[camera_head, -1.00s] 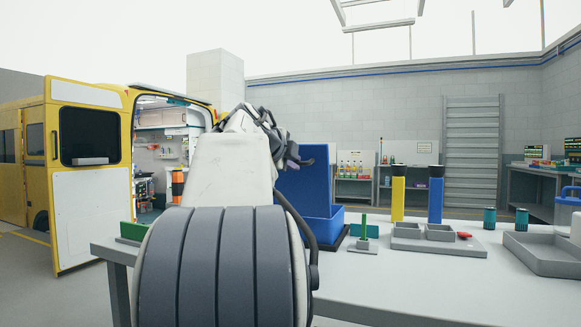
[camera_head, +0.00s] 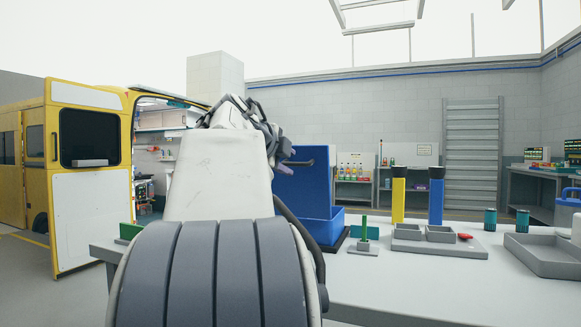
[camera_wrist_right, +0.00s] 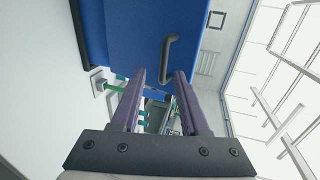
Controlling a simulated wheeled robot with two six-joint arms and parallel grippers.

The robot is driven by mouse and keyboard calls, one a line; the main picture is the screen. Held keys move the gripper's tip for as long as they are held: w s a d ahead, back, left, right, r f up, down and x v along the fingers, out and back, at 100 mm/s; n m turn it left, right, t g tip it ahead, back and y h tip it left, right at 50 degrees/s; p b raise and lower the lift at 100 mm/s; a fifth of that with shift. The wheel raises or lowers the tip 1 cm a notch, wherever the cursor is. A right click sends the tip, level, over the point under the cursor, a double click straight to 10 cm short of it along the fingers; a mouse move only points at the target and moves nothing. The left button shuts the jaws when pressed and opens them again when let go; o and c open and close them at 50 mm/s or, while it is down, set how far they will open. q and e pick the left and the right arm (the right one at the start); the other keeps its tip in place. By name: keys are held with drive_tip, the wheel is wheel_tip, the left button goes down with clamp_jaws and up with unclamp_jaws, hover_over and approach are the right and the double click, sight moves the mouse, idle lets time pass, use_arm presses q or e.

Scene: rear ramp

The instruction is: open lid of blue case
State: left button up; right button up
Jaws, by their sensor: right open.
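The blue case (camera_head: 325,228) stands on the table behind my right arm. Its lid (camera_head: 310,185) stands roughly upright above the case body, and my arm hides part of the case. A dark bar handle (camera_head: 296,162) is on the lid. In the right wrist view the blue lid (camera_wrist_right: 120,35) fills the upper left, with the handle (camera_wrist_right: 168,57) just beyond the fingertips. My right gripper (camera_wrist_right: 161,75) is open, with nothing between its fingers; its purple fingers (camera_head: 284,169) show partly in the head view, beside the lid. My left gripper is not in view.
The table (camera_head: 400,290) has clear room at its front. Right of the case are a green peg (camera_head: 365,230), a yellow post (camera_head: 398,197), a blue post (camera_head: 436,198), small grey trays, green cylinders and a larger grey tray (camera_head: 545,258). A yellow vehicle (camera_head: 90,180) stands at left.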

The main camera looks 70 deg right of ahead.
drive_tip(key=v, duration=0.6)
drive_tip(key=shift+a, duration=0.15)
